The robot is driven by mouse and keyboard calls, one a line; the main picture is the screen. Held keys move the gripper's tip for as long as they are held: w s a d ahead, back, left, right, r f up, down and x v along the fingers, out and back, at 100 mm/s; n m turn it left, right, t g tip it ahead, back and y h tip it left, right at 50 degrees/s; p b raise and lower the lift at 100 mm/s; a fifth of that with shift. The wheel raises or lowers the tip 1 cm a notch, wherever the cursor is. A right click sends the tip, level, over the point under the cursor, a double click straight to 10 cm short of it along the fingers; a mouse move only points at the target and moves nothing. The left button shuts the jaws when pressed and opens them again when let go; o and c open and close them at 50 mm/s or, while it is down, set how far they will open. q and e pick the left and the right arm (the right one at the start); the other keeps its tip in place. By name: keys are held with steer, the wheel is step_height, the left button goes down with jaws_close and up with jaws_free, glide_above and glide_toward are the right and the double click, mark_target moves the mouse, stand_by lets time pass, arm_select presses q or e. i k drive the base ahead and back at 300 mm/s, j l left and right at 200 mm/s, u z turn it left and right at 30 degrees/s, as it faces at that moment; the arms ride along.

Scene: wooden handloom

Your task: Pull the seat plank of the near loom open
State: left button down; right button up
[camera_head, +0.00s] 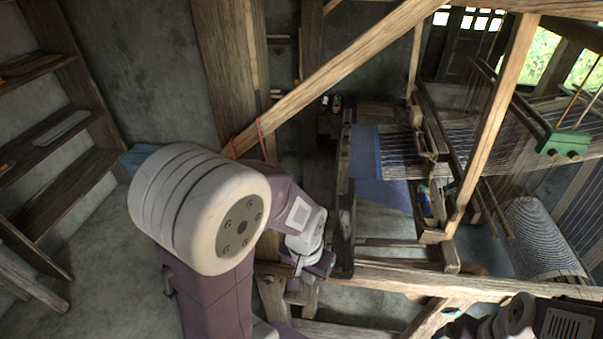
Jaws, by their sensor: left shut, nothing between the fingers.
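The near loom carries blue cloth (378,165) on its frame. A long dark plank (343,205) runs along the left side of the cloth and looks like the seat plank. My left arm reaches in from the lower left, and its big white joint covers part of the floor and wall. My left gripper (326,265) is at the near end of the dark plank, shut and with nothing seen in it. Its fingertips are small and partly hidden, so I cannot tell whether they touch the plank. My right arm shows at the bottom right; its gripper (452,313) is dark and unclear.
A pale diagonal beam (335,75) crosses above the left arm. A pale upright post (492,125) stands right of the cloth. A horizontal frame beam (440,283) lies below the plank. Wooden shelves (60,130) stand at the left. Bare floor (110,260) lies between shelves and arm.

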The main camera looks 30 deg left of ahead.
mark_target(322, 182)
steer(key=k+j, duration=0.1)
steer(key=j, duration=0.65)
steer(key=k+j+u, duration=0.1)
steer(key=j, duration=0.65)
steer(key=j+u, duration=0.1)
steer(key=j, duration=0.7)
steer(key=i+j, duration=0.2)
steer(key=j, duration=0.2)
steer(key=i+j, duration=0.25)
steer(key=j, duration=0.15)
steer(key=i+j, duration=0.2)
steer(key=j, duration=0.25)
steer(key=i, duration=0.2)
steer(key=z, duration=0.05)
